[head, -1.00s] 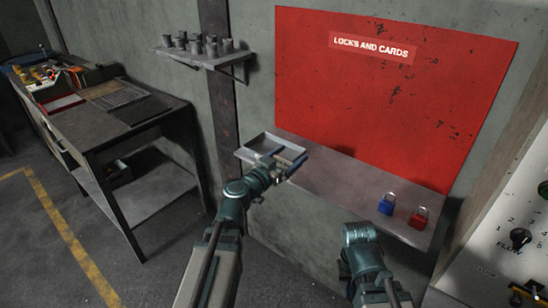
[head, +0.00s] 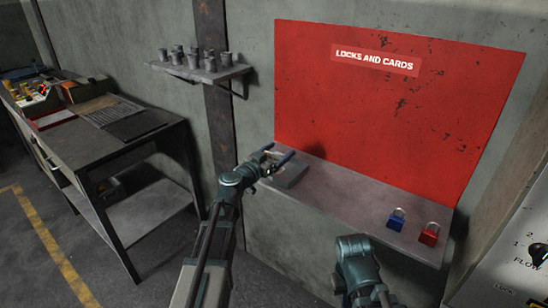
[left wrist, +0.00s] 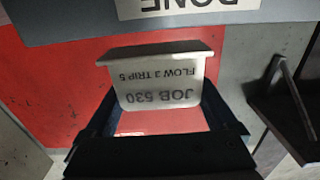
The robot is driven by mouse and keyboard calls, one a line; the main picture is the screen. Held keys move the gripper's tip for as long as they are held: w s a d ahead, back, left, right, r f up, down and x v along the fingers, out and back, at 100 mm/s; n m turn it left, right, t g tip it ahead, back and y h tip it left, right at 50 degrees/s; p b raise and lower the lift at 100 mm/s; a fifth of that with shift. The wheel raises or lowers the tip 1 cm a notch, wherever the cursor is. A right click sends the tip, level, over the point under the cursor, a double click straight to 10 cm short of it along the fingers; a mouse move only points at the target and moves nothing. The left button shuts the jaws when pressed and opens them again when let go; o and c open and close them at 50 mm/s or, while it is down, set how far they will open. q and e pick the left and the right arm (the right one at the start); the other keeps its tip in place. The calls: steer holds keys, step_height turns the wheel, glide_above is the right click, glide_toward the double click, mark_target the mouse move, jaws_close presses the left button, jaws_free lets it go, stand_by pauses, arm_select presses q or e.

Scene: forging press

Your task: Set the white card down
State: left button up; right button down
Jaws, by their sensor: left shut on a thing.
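The white card (left wrist: 160,80) is held between the fingers of my left gripper (left wrist: 160,120). In the left wrist view its printing is upside down and reads JOB 530, FLOW 3 TRIP 5. In the head view my left gripper (head: 278,158) is over the left end of the wall shelf (head: 335,195), by a grey tray (head: 292,178) partly hidden by the gripper. A grey surface marked DONE (left wrist: 190,18) crosses the top of the left wrist view, beyond the card. I cannot tell whether the card touches anything below. My right gripper is out of view.
A red board (head: 390,110) marked LOCKS AND CARDS is behind the shelf. A blue padlock (head: 396,220) and a red padlock (head: 429,234) stand at the shelf's right end. The shelf's middle is clear. A workbench (head: 100,140) is at left.

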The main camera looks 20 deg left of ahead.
mark_target(276, 157)
arm_select(q)
steer(key=shift+w+a+f, duration=0.1)
steer(key=shift+w+a, duration=0.25)
steer(key=shift+w, duration=0.25)
steer(key=shift+w+a+f, duration=0.1)
steer(key=shift+w+a, duration=0.25)
steer(key=shift+w, duration=0.2)
step_height(276, 157, down, 3)
steer(key=b, duration=0.3)
steer(key=shift+s+a, duration=0.1)
steer(key=shift+a, duration=0.05)
steer(key=shift+f+b, duration=0.2)
steer(key=shift+b, duration=0.2)
steer(key=shift+f, duration=0.15)
steer(key=o, duration=1)
